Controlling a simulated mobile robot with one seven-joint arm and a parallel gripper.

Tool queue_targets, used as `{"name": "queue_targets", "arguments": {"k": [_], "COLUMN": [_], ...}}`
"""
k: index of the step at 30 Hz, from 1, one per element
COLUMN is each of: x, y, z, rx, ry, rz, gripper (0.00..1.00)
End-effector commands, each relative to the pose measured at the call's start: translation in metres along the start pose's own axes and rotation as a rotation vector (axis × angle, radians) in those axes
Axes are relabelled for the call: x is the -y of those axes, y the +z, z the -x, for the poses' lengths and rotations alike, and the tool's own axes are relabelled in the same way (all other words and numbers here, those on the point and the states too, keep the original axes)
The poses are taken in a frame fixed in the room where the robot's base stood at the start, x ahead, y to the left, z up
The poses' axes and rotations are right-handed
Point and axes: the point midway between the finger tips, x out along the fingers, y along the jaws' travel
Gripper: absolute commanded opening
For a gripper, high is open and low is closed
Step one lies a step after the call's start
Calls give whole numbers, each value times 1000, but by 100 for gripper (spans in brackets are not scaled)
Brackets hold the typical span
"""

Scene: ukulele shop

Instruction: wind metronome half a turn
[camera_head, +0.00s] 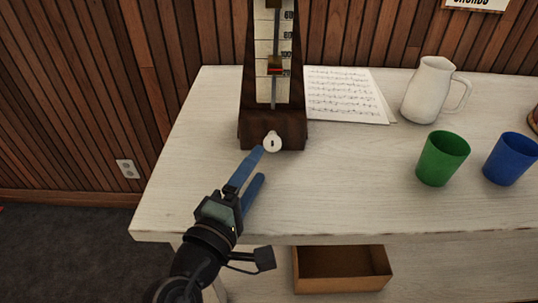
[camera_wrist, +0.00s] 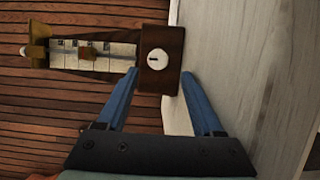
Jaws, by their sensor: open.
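The metronome (camera_head: 252,128) is a tall dark wooden case with a pale numbered scale and a pendulum rod. It stands upright at the back left of the white table. Its winding key (camera_head: 272,142) is a round white knob with a dark slot, low on the front. The metronome also shows in the wrist view (camera_wrist: 160,84), lying sideways in the picture, with its key (camera_wrist: 158,60) facing me. My gripper (camera_head: 259,164) has blue fingers and is open and empty. Its fingertips are just in front of the key, which lies between them in the wrist view (camera_wrist: 161,73).
The white table (camera_head: 330,190) is clear at its front. Sheet music (camera_head: 345,98) lies right of the metronome. A white pitcher (camera_head: 427,90), a green cup (camera_head: 442,158) and a blue cup (camera_head: 510,158) stand further right. An open brown box (camera_head: 342,268) sits below the tabletop.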

Motion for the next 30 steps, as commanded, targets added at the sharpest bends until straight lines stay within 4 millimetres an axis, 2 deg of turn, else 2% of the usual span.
{"name": "queue_targets", "arguments": {"k": [1,3,9,14,22,30], "x": [-3,-3,-3,-4,-4,-4], "y": [2,2,1,2,2,1], "z": [-13,-26,-53,-62,-62,-62], "rx": [7,5,3,3,2,2], "ry": [4,3,2,2,2,2], "rz": [-5,-3,-3,-3,-3,-3], "gripper": [71,71,71,71,71,22]}}
